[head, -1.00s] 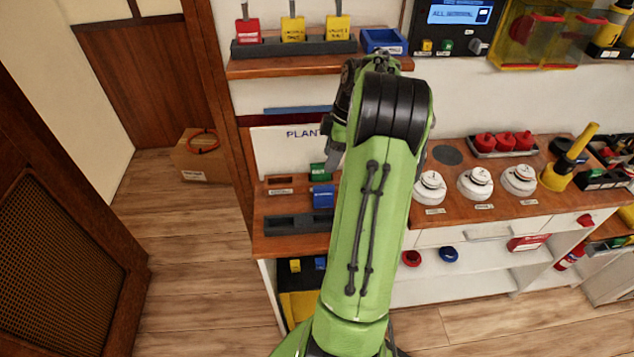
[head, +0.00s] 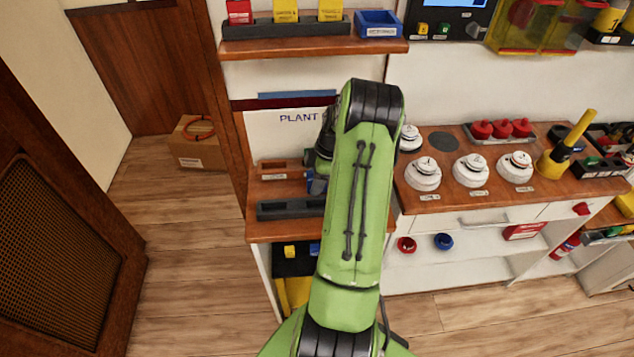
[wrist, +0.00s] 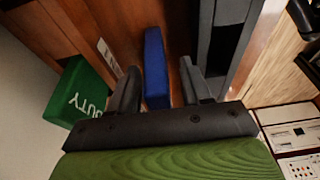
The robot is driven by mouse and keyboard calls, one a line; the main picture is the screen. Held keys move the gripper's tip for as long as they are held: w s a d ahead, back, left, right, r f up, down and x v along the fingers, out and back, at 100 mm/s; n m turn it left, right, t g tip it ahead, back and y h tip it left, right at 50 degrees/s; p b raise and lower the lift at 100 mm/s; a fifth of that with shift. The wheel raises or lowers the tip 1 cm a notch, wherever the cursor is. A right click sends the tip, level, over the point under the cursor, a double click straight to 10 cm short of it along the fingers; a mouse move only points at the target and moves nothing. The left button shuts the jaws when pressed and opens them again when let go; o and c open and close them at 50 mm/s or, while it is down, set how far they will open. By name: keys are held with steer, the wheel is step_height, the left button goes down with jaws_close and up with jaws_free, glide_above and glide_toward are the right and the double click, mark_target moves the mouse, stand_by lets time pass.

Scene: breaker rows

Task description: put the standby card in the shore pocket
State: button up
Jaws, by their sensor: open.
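A blue card (wrist: 155,65), which I take to be the standby card, stands edge-on between the fingers of my gripper (wrist: 159,72) in the wrist view; its lettering is not visible. The fingers are open, with a gap on the card's right side and very little on its left. In the head view a bit of blue (head: 317,186) shows beside my arm, which hides most of the gripper. A dark grey holder with slots (head: 290,209) lies at the shelf's front; it also shows in the wrist view (wrist: 228,12). I cannot read which pocket is shore.
A green card marked DUTY (wrist: 82,95) stands left of the fingers in the wrist view. An upper shelf (head: 310,48) carries red and yellow cards and a blue bin (head: 379,24). White round detectors (head: 470,170) stand on the counter to the right.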

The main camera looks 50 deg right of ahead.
steer(key=shift+w+f, duration=0.1)
steer(key=shift+f, duration=0.15)
jaws_close()
steer(key=shift+r, duration=0.15)
step_height(320, 180, up, 10)
steer(key=shift+f+p, duration=0.1)
steer(key=shift+p, duration=0.5)
